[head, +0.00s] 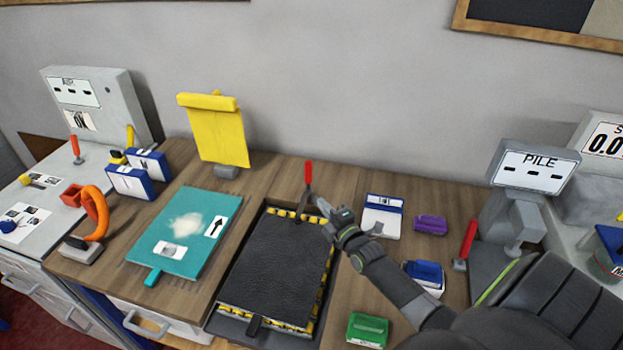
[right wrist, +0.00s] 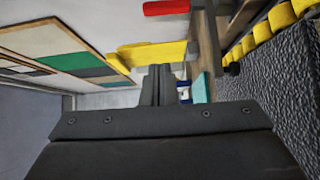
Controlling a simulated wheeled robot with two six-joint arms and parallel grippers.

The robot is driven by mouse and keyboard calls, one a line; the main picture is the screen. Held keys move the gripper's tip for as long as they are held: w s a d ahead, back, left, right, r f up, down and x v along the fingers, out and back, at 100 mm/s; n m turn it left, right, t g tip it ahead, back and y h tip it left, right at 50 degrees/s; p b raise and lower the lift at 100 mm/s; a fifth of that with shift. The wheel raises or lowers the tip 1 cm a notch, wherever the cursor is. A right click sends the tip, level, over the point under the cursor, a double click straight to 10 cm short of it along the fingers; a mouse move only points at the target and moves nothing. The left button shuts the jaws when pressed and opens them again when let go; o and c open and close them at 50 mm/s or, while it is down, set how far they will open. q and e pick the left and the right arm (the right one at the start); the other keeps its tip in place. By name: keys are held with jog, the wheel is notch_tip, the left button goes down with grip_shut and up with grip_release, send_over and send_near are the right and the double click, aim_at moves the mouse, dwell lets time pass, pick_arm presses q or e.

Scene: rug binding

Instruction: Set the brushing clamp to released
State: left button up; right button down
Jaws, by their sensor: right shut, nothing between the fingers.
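A red-handled lever (head: 308,174) stands nearly upright at the back edge of the black tray (head: 212,322); I take it as the brushing clamp's lever. A dark textured rug piece (head: 280,262) lies in the tray, with yellow-and-black pieces along its edges. My right gripper (head: 324,207) is shut and empty, just right of the lever's base; I cannot tell whether it touches. In the right wrist view, my shut fingers (right wrist: 160,84) point past the red handle (right wrist: 166,7), which shows at the top edge. My left gripper is not in view.
A yellow stand (head: 217,135) is behind. Blue-white (head: 382,216), purple (head: 430,224) and green (head: 367,330) items sit near my right arm. The PILE gauge (head: 535,168) has another red lever (head: 465,242).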

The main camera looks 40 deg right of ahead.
pick_arm(q)
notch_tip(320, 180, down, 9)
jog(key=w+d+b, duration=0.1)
jog(key=b, duration=0.8)
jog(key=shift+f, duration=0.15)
pick_arm(e)
jog(key=w+d, duration=0.4)
jog(key=w, duration=0.8)
jog(key=shift+w+f, duration=0.25)
jog(key=shift+w, duration=0.15)
jog(key=shift+w+d+r+m+g, duration=0.15)
jog(key=shift+d+r+m+g, duration=0.15)
jog(key=shift+r, duration=0.2)
